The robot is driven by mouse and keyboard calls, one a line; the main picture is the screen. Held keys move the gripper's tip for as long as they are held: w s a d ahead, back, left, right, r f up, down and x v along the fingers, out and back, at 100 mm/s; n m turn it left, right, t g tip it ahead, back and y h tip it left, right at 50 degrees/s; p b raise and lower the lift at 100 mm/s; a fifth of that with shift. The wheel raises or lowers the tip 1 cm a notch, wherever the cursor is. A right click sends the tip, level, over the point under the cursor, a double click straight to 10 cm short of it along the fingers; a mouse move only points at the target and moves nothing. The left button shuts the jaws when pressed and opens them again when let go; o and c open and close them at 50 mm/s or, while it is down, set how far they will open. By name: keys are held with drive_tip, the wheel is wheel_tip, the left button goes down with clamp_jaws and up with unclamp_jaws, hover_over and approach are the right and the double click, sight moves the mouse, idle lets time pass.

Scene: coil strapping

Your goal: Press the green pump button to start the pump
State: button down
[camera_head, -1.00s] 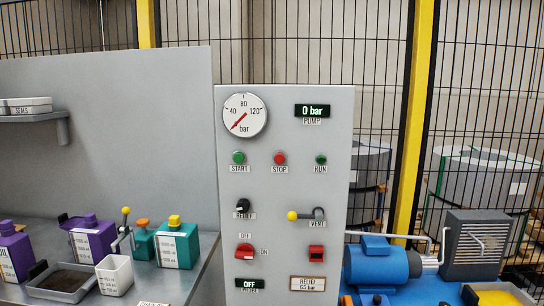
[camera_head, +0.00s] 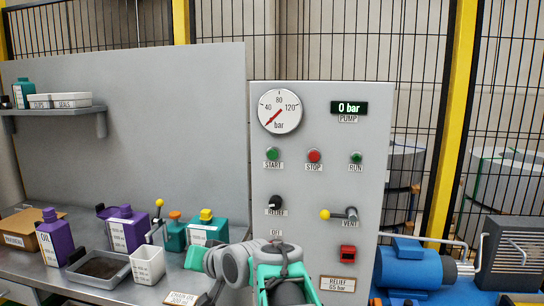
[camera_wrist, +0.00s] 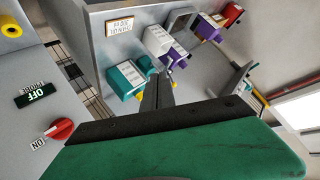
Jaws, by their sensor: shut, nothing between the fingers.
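The green START button (camera_head: 272,154) sits at the upper left of the grey control panel (camera_head: 264,185) in the head view, below the dial gauge (camera_head: 280,111). Nothing covers it. The pump display (camera_head: 349,107) reads 0 bar, and the gauge needle points to the low end. My gripper (camera_wrist: 158,92) is shut and empty in the wrist view, with bottles beyond its fingers. The START button does not show in the wrist view. In the head view my arm stands in front of the panel's lower part, below the button.
A red STOP button (camera_head: 314,156) and a green RUN lamp (camera_head: 356,157) are right of START. Below are a black relief knob (camera_head: 275,202) and a yellow-tipped vent lever (camera_head: 325,215). The wrist view shows a red switch (camera_wrist: 60,129) and an OFF display (camera_wrist: 36,96). Bottles crowd the bench.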

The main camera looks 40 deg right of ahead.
sight(273, 159)
drive_tip(key=s+d+r+m+t+h, duration=0.1)
drive_tip(key=s+d+r+m+t, duration=0.1)
drive_tip(key=d+r, duration=0.7)
drive_tip(key=s+d+r+m+t+h, duration=0.2)
drive_tip(key=d+r+t, duration=0.4)
drive_tip(key=d+r, duration=0.4)
drive_tip(key=s+r+m, duration=0.1)
drive_tip(key=m, duration=0.1)
drive_tip(key=shift+s+r+m, duration=0.15)
drive_tip(key=shift+r+m, duration=0.05)
drive_tip(key=shift+m, duration=0.1)
drive_tip(key=shift+w+d+p, duration=0.65)
drive_tip(key=shift+w+d, duration=0.25)
drive_tip(key=shift+d, duration=0.25)
drive_tip(key=shift+w+d+p, duration=0.7)
drive_tip(key=shift+w+d, duration=0.2)
drive_tip(key=shift+d, duration=0.25)
drive_tip(key=shift+w+d+p, duration=0.65)
drive_tip(key=shift+w+d, duration=0.25)
drive_tip(key=shift+d, duration=0.25)
drive_tip(key=shift+w+d, duration=0.1)
drive_tip(key=shift+w+d, duration=0.15)
drive_tip(key=shift+d, duration=0.05)
